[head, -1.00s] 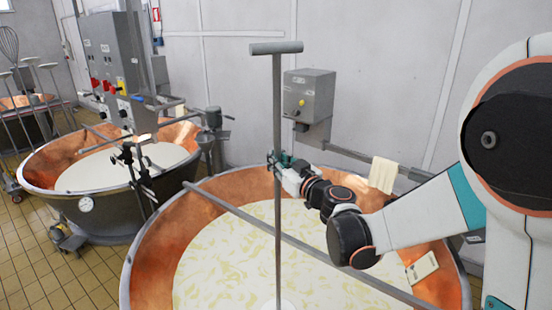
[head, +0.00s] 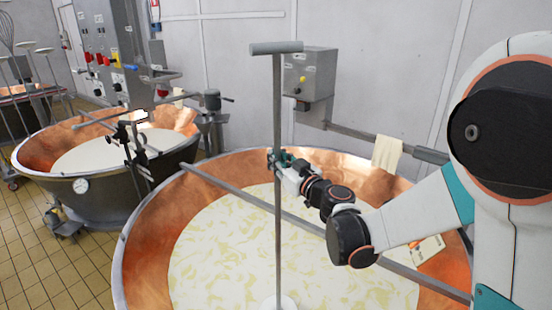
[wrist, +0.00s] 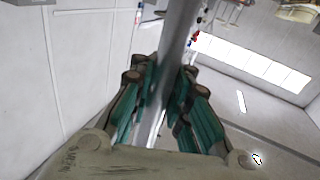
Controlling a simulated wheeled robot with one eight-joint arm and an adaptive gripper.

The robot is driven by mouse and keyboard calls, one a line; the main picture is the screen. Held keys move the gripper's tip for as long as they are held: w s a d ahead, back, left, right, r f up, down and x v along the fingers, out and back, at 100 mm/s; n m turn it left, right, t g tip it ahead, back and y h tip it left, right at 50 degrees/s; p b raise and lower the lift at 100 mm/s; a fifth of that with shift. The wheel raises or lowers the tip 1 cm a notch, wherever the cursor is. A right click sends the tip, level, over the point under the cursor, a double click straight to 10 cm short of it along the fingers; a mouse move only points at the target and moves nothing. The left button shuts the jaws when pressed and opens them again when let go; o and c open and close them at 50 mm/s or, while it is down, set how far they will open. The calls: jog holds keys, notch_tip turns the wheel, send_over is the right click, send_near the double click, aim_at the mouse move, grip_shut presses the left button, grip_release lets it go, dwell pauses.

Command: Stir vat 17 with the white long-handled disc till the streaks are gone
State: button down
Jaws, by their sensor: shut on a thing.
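The near copper vat (head: 150,235) holds pale cream liquid with yellow streaks (head: 225,245) over much of its surface. I cannot read a number 17 on it. The long-handled tool (head: 277,120) stands nearly upright, with a grey shaft and a T-shaped top. Its white disc (head: 281,302) shows at the bottom edge of the head view, at the liquid. My gripper (head: 281,162) is shut on the shaft in its upper half. In the wrist view, my gripper's green-padded fingers (wrist: 160,80) lie on both sides of the grey shaft (wrist: 180,35).
A grey bar (head: 320,230) crosses the near vat, passing close to the shaft. A second vat (head: 100,185) of white liquid stands at left. A grey control box (head: 309,80) is on the wall behind.

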aim_at(278, 217)
notch_tip(278, 217, down, 20)
jog(key=b, duration=1.7)
jog(key=shift+f, duration=0.2)
jog(key=w+d+b, duration=0.2)
jog(key=d, duration=1.4)
jog(key=w+a+b, duration=0.1)
jog(key=w+a, duration=0.2)
jog(key=a, duration=1.2)
jog(key=w+a+b, duration=0.1)
jog(key=w+a, duration=0.2)
jog(key=a, duration=1.2)
jog(key=shift+s+d+b, duration=0.1)
jog(key=shift+s+d, duration=0.45)
jog(key=shift+d, duration=1.95)
jog(key=shift+s+d+b, duration=0.15)
jog(key=shift+s+d, duration=0.45)
jog(key=shift+d, duration=1.9)
jog(key=shift+s+d+b, duration=0.1)
jog(key=shift+s+d, duration=0.45)
jog(key=shift+d, duration=1.95)
